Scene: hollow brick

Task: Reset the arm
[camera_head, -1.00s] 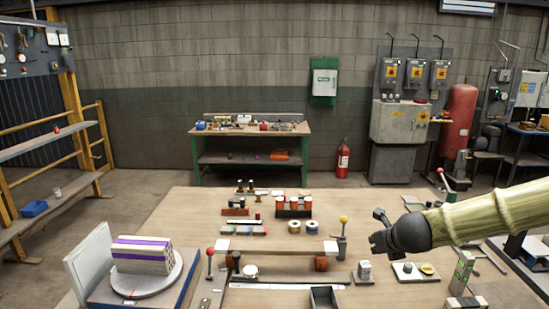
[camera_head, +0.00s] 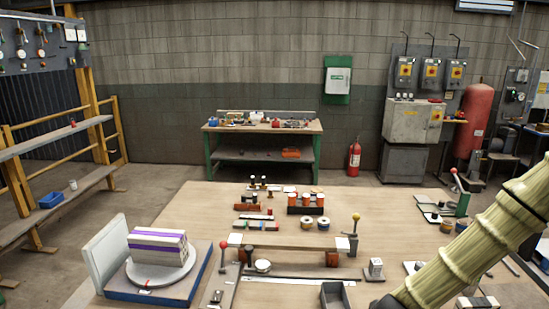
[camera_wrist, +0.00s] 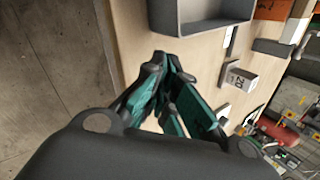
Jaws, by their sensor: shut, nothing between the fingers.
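My gripper (camera_wrist: 165,65) shows in the wrist view with its dark and teal fingers shut and their tips together. Nothing is held between them. It hangs near the edge of the wooden worktable (camera_wrist: 125,30), with the concrete floor to its left. In the head view my arm comes in from the right and slopes down to the bottom edge. Only a dark bit of its end shows there, and the fingers are cut off by the frame.
A grey open bin (camera_head: 335,296) lies close by; it also shows in the wrist view (camera_wrist: 205,15). A small block marked 20 (camera_wrist: 238,78) stands beside it. A striped hollow brick (camera_head: 158,247) sits on a round turntable (camera_head: 150,281) at the left. Lever posts (camera_head: 354,232) rise from the table.

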